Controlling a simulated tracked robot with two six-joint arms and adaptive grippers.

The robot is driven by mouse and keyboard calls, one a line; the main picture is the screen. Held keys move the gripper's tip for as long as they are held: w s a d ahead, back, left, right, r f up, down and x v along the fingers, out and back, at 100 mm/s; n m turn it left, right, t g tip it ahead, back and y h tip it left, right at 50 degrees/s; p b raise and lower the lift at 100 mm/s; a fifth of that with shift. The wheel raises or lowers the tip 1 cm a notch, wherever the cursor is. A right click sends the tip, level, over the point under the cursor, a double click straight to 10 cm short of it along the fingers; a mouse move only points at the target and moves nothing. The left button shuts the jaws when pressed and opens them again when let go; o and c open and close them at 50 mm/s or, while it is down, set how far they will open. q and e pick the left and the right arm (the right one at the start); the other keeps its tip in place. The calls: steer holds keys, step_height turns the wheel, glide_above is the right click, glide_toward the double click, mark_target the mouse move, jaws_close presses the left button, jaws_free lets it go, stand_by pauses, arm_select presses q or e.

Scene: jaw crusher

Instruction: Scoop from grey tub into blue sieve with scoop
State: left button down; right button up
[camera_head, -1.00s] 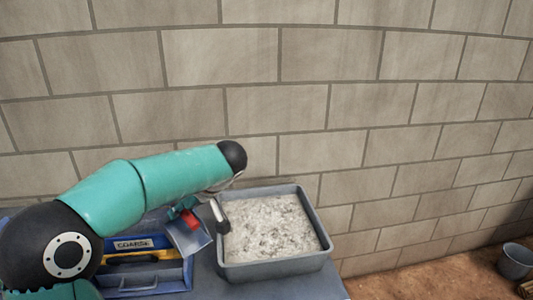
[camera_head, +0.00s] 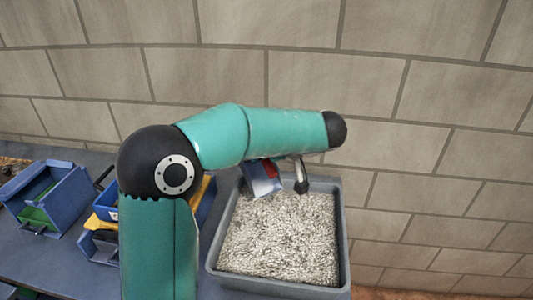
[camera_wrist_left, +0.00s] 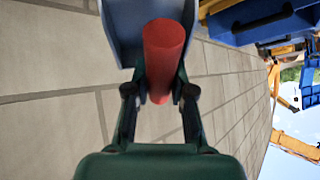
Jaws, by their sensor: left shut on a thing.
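The grey tub (camera_head: 347,230) stands on the bench, filled with pale grey granular material (camera_head: 280,240). My left gripper (camera_wrist_left: 160,93) is shut on the red handle of the scoop (camera_wrist_left: 165,55). In the head view, the scoop's blue-grey pan (camera_head: 262,178) hangs tilted above the tub's back left part. I cannot tell whether the pan holds material. My left forearm hides most of the gripper in the head view. A blue frame with yellow parts, likely the blue sieve (camera_head: 205,205), is left of the tub, mostly hidden behind my arm. My right gripper is out of view.
A blue bin with green inside (camera_head: 60,200) stands at the left on the grey bench (camera_head: 50,255). A block wall (camera_head: 440,160) rises close behind the bench. The wrist view shows blue and yellow structures (camera_wrist_left: 265,20) at upper right.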

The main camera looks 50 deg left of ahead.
mark_target(264, 184)
arm_select(q)
steer(key=shift+y, duration=0.6)
steer(key=d+f+b, duration=0.1)
steer(key=f, duration=0.1)
steer(key=d+f+b, duration=0.1)
steer(key=f+b, duration=0.1)
steer(key=d+f+b, duration=0.2)
steer(key=shift+s+f, duration=0.3)
steer(key=s+d+f+h+p, duration=0.1)
steer(key=d+f+h+p, duration=0.3)
steer(key=p, duration=0.4)
step_height(264, 184, up, 8)
steer(key=a+g+h+p, duration=0.1)
steer(key=h+p, duration=0.2)
steer(key=p, duration=0.5)
steer(key=shift+w+m+p, duration=0.2)
steer(key=shift+m+p, duration=0.1)
steer(key=shift+r, duration=0.1)
